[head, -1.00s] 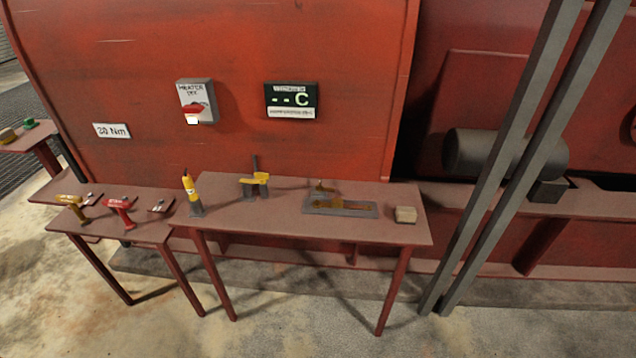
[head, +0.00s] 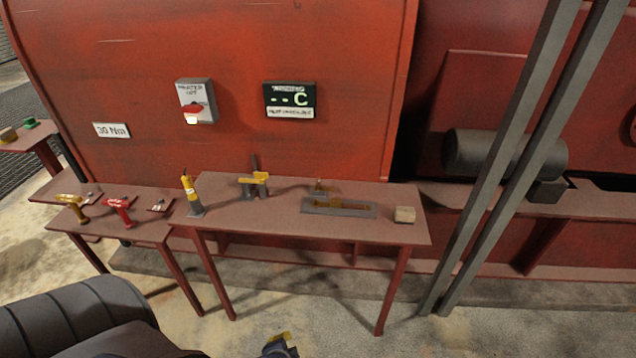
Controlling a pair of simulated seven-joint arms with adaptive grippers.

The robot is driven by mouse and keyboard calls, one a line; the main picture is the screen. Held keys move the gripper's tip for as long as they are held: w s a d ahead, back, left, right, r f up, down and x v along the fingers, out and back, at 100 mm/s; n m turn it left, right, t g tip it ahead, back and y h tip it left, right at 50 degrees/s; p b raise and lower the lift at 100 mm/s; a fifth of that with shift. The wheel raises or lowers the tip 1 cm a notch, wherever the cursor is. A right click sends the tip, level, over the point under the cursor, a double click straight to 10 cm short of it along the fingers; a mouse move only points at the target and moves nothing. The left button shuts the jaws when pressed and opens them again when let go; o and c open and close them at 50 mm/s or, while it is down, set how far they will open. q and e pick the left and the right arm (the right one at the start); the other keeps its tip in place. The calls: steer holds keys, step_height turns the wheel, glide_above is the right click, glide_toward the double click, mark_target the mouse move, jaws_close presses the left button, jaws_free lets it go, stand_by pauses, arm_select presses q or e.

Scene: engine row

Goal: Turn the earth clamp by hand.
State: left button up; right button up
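A yellow clamp-like piece (head: 254,180) sits with a dark upright post on the middle table, at its back left. It looks like the earth clamp, but it is too small to be sure. My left arm comes in at the bottom left. The dark end of my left gripper (head: 280,346) shows at the bottom edge with a yellowish bit on it, well in front of and below the table. It is cut off by the frame, so its fingers and any held thing cannot be made out. My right gripper is not in view.
A yellow-and-grey cylinder tool (head: 192,194), a grey tray (head: 368,211) with brownish-yellow parts and a tan block (head: 404,214) stand on the table (head: 285,222). Yellow (head: 72,207) and red (head: 120,210) drill-like tools lie left. Slanted grey posts (head: 508,150) stand right.

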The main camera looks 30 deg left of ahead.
arm_select(q)
steer(key=w+a+r+n+t+y, duration=0.1)
steer(key=w+a+r, duration=0.15)
steer(key=r, duration=0.45)
steer(key=w+a+r+n+y, duration=0.1)
steer(key=w+a+r, duration=0.15)
steer(key=r, duration=0.45)
steer(key=w+a+r+n+g, duration=0.1)
steer(key=w+a+r+n, duration=0.1)
steer(key=w+a+r, duration=0.3)
steer(key=w+a+n+g+y, duration=0.1)
steer(key=w+a+n, duration=0.1)
steer(key=w, duration=0.6)
steer(key=w+a+r+n, duration=0.3)
steer(key=w+a, duration=0.1)
steer(key=w, duration=0.2)
steer(key=w+r+n+h, duration=0.3)
steer(key=w+r+h, duration=0.1)
steer(key=w+r, duration=1.2)
steer(key=shift+g, duration=0.3)
steer(key=x, duration=1.7)
steer(key=shift+s+d+f, duration=0.2)
steer(key=shift+d, duration=0.15)
jaws_close()
